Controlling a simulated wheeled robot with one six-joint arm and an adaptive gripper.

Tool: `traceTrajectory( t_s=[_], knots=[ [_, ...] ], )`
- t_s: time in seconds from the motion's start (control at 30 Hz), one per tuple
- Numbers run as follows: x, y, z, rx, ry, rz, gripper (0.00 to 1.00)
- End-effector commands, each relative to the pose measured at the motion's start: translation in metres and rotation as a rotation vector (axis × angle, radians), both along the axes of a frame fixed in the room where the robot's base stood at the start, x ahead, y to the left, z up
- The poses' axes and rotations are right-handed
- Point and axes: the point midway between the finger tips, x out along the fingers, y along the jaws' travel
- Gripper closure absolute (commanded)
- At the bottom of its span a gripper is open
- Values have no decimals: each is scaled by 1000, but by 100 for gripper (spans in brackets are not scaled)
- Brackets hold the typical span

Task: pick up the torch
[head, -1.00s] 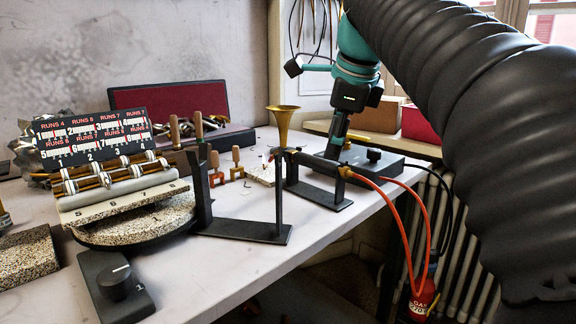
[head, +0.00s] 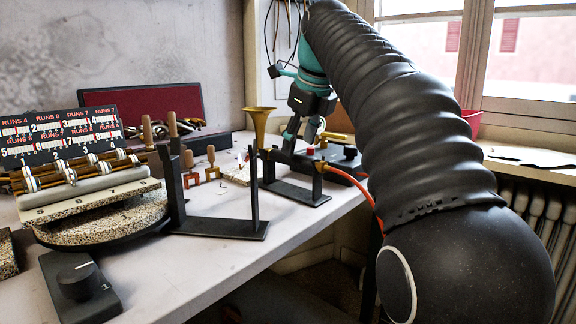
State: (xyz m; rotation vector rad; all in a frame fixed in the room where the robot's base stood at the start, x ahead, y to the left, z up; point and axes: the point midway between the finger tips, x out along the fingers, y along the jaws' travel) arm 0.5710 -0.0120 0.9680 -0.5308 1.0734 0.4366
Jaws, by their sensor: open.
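The torch (head: 295,158) is a dark bar with a brass fitting at its right end. It lies roughly level across a black stand (head: 295,192) near the table's right edge. An orange hose (head: 350,182) runs from its right end and passes behind my arm. My gripper (head: 301,140) points down over the torch's middle, its two dark fingers spread. The fingertips are close to the torch; I cannot tell whether they touch it or straddle it.
A brass horn bell (head: 259,122) stands just left of my gripper. A black frame with upright posts (head: 254,185) is in front. Wooden-handled tools (head: 200,165), a round speckled turntable (head: 105,225) and a black knob box (head: 78,285) lie left.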

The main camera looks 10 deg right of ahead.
Motion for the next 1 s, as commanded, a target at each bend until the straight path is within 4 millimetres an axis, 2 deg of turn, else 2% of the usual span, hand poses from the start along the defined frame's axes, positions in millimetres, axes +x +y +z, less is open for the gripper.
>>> traceTrajectory(
  t_s=[0.23,0.53,0.8,0.87,1.0],
  knots=[
    [4,1,-12,0,0,1,40],
    [19,5,-49,-1,1,2,40],
    [21,6,-52,-1,-1,1,40],
    [21,6,-52,-1,-1,1,53],
    [21,5,-52,-1,-1,1,88]
  ],
)
